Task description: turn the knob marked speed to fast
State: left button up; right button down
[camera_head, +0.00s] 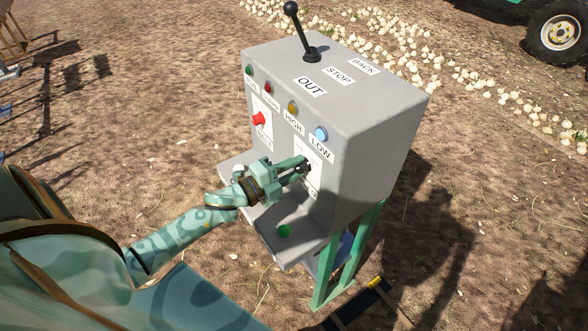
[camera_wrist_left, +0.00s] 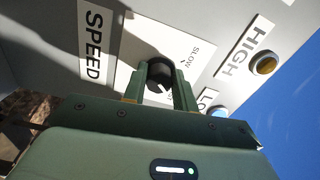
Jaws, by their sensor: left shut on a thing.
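The grey control box (camera_head: 345,110) stands on green legs, with its front face toward my left arm. My left gripper (camera_head: 303,168) reaches that face and is shut on the speed knob. In the left wrist view the dark round knob (camera_wrist_left: 160,70) sits between the two fingers of the left gripper (camera_wrist_left: 159,80). A white dial plate (camera_wrist_left: 190,50) lies behind it, with the word SLOW readable. The SPEED label (camera_wrist_left: 93,42) is beside the plate. The fingers cover part of the dial, and I cannot tell where the knob points. My right gripper is not in view.
A red button (camera_head: 258,119) marked BELT and several coloured lamps, including a blue one (camera_head: 321,133), are on the same face. A black lever (camera_head: 300,30) stands on top. A shelf with a green button (camera_head: 284,231) juts out below my left gripper.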

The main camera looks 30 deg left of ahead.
pick_arm(q)
jog(key=shift+f+m, duration=0.1)
jog(key=shift+m, duration=0.5)
jog(key=o, duration=1)
jog(key=b+v, duration=0.1)
jog(key=v, duration=1.5)
jog(key=shift+s, duration=0.2)
